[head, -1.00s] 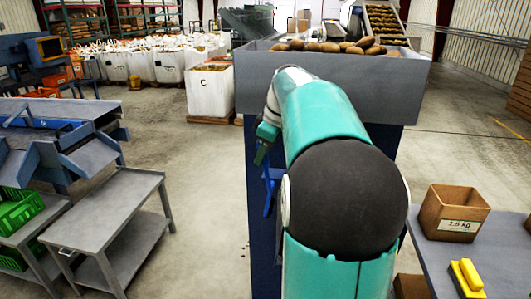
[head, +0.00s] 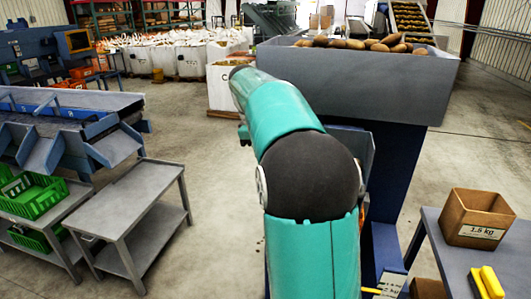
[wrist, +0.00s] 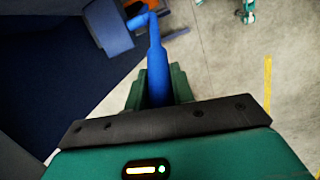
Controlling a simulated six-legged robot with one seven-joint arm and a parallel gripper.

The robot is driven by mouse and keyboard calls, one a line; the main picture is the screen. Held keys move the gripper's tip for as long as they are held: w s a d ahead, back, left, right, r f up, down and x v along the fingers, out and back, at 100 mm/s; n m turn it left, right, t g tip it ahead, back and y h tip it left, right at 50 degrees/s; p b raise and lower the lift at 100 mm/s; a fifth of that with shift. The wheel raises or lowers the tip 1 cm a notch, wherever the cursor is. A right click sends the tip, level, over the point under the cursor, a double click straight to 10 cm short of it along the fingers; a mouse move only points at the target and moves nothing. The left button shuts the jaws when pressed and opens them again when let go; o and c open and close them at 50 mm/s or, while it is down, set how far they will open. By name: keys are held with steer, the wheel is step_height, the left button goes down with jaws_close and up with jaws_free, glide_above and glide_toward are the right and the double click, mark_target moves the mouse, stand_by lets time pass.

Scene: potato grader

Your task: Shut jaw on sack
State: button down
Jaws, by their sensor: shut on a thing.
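In the wrist view, my gripper (wrist: 158,84) has its dark green fingers shut around a blue lever (wrist: 157,62). The lever's narrow far end meets a short blue arm running to a blue block (wrist: 109,27) at the top left. In the head view, my arm covers most of the gripper and hides the lever. The grey hopper (head: 420,87) holds potatoes (head: 372,44) and stands on a dark blue frame (head: 405,165), just right of my arm. I cannot make out a sack or a jaw at the frame.
A table at right carries a 1.5 kg box (head: 476,218) and a yellow-handled object (head: 487,283). A grey cart (head: 135,205) and green crates (head: 35,195) stand at left. White bulk bags (head: 190,60) line the back. The floor between cart and frame is clear.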

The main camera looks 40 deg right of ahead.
steer(key=shift+w+a+f, duration=0.25)
steer(key=shift+w+a, duration=0.05)
steer(key=shift+a, duration=0.05)
steer(key=c, duration=1.4)
jaws_free()
steer(key=shift+w+f, duration=0.1)
steer(key=shift+o, duration=1)
steer(key=shift+w, duration=0.15)
steer(key=shift+s+d, duration=0.1)
steer(key=shift+s, duration=0.3)
steer(key=shift+w, duration=0.2)
steer(key=s+v, duration=0.1)
steer(key=v, duration=1.3)
steer(key=shift+w, duration=0.25)
